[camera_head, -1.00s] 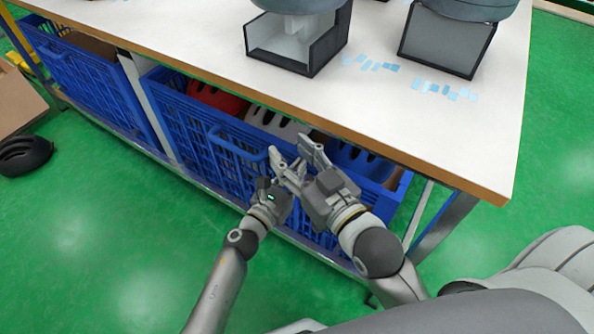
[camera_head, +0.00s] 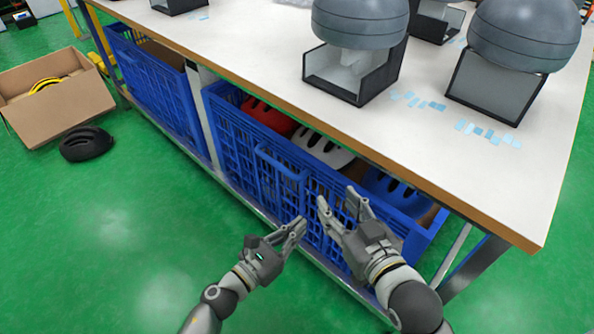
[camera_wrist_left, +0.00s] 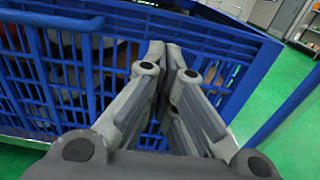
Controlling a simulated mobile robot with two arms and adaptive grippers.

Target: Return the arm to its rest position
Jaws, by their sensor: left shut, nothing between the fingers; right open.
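My left gripper (camera_head: 297,232) is the lower one in the head view. It is shut and empty, in front of the blue crate under the table. In the left wrist view its fingertips (camera_wrist_left: 165,52) meet in front of the crate's slatted wall. My right gripper (camera_head: 339,203) is open and empty, to the right of and above the left one in the picture, also in front of the crate. The two grippers are close together but apart.
The blue crate (camera_head: 235,165) holds red, white and blue helmets below the white table (camera_head: 480,170). Grey domed helmets (camera_head: 360,25) sit on box stands on top. A cardboard box (camera_head: 60,110) and a black helmet (camera_head: 87,144) lie on the green floor at left, with free floor nearby.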

